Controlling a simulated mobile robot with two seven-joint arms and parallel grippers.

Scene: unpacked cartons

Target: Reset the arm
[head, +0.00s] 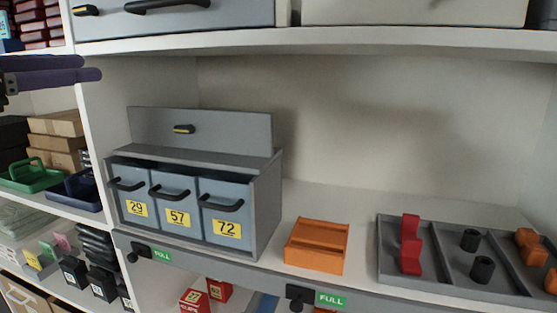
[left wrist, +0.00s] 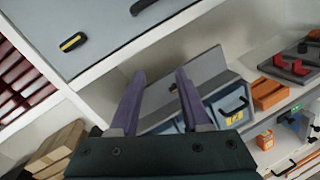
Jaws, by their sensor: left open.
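My left gripper (head: 91,68) reaches in at the upper left of the head view, with two purple fingers in front of the shelf upright. In the left wrist view my left gripper (left wrist: 160,74) has its fingers spread apart with nothing between them. Beyond the fingertips there is the grey drawer cabinet (head: 267,192), well apart from the gripper. My right gripper is in neither view.
The upper shelf edge (head: 400,38) runs close above the left gripper. Blue drawers labelled 29, 57 and 72 (head: 220,212), an orange box (head: 317,245) and a grey tray (head: 440,280) stand on the middle shelf. Cardboard boxes (head: 57,124) stand at left.

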